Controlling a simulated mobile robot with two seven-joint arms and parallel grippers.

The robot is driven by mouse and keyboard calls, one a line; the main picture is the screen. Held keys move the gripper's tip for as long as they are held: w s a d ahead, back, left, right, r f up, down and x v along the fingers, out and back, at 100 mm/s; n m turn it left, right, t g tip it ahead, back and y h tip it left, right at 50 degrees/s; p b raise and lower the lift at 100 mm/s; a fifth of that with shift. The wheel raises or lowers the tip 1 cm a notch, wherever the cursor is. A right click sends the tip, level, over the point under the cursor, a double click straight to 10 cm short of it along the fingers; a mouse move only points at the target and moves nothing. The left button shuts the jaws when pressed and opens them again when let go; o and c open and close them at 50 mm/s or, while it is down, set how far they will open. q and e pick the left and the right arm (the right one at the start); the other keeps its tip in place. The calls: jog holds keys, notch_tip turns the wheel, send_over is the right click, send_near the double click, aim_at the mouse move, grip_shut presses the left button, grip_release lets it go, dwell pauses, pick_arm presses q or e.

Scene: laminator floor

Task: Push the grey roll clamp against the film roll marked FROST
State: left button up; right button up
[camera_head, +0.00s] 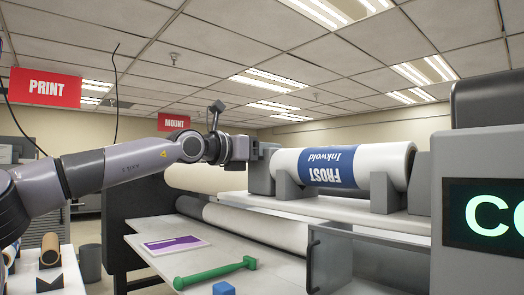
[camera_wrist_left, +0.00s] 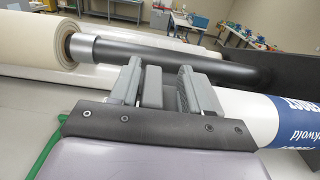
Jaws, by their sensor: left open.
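The film roll marked FROST (camera_head: 340,165), white with a blue label, lies horizontally on grey cradle blocks; its left end also shows at the right of the left wrist view (camera_wrist_left: 258,116). A grey upright block (camera_head: 262,172), apparently the roll clamp, stands at the roll's left end; any gap to the roll cannot be made out. My left gripper (camera_head: 241,150) is at the block's left side. In the left wrist view its open fingers (camera_wrist_left: 160,82) have a grey piece between them; I cannot tell whether it is the clamp. My right gripper is not in view.
A grey cradle block (camera_head: 384,192) supports the roll's right end. A green hammer-like tool (camera_head: 215,272), a blue cube (camera_head: 224,288) and a purple-printed sheet (camera_head: 175,245) lie on the table below. A dark roller (camera_wrist_left: 220,70) lies beyond the gripper. A machine with a display stands at right.

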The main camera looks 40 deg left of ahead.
pick_arm(q)
jog(key=shift+a+r, duration=0.1)
jog(key=shift+s, duration=0.45)
jog(key=s+b, duration=0.3)
jog(key=s, duration=0.3)
jog(key=shift+s+a, duration=0.15)
jog(key=shift+a, duration=0.15)
dwell(0.4)
